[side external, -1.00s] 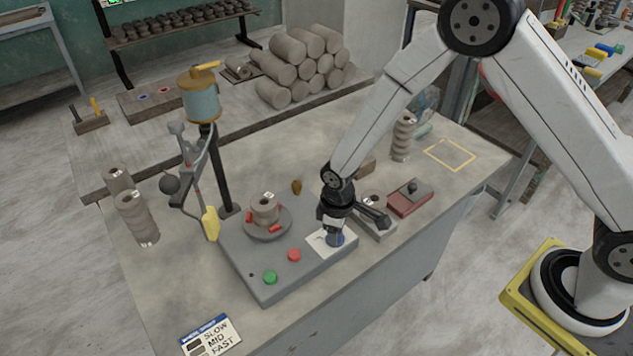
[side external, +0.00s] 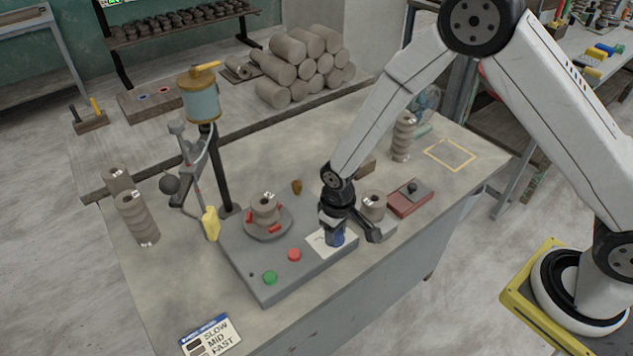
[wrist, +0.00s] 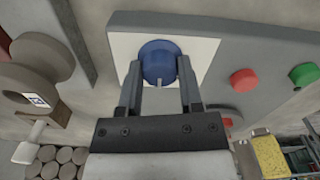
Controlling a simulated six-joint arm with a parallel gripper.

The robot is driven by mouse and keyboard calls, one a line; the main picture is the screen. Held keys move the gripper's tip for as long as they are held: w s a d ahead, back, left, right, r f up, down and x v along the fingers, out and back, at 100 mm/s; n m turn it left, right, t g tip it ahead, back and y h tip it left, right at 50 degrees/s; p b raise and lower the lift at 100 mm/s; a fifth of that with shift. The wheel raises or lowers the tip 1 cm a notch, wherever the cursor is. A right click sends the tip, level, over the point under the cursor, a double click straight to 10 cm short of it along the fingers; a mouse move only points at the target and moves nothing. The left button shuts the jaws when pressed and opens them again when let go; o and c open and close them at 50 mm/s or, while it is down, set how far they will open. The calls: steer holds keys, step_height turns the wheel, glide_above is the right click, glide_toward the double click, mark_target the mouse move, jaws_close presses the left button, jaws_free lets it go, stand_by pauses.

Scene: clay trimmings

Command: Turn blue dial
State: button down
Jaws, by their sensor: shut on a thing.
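The blue dial (wrist: 159,62) sits on a white square plate (wrist: 203,50) on the grey control box. A pale pointer mark shows on the dial's edge facing my gripper in the wrist view. My gripper (wrist: 160,82) is shut on the dial, one finger on each side.
A red button (side external: 294,255) and a green button (side external: 270,278) are on the same box (side external: 310,272). A turntable with a clay piece (side external: 265,208) stands behind them. A red box (side external: 410,198) with a dark knob lies to the right. A speed card (side external: 211,338) lies in front.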

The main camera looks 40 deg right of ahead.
steer(key=shift+c, duration=1.3)
jaws_free()
steer(key=shift+r, duration=3.9)
steer(key=s+d+r+m+t, duration=0.2)
steer(key=s+d+r, duration=0.6)
steer(key=s+d, duration=0.3)
steer(key=shift+s+d+r+t, duration=0.15)
steer(key=shift+d+r+t, duration=0.15)
steer(key=shift+d, duration=0.45)
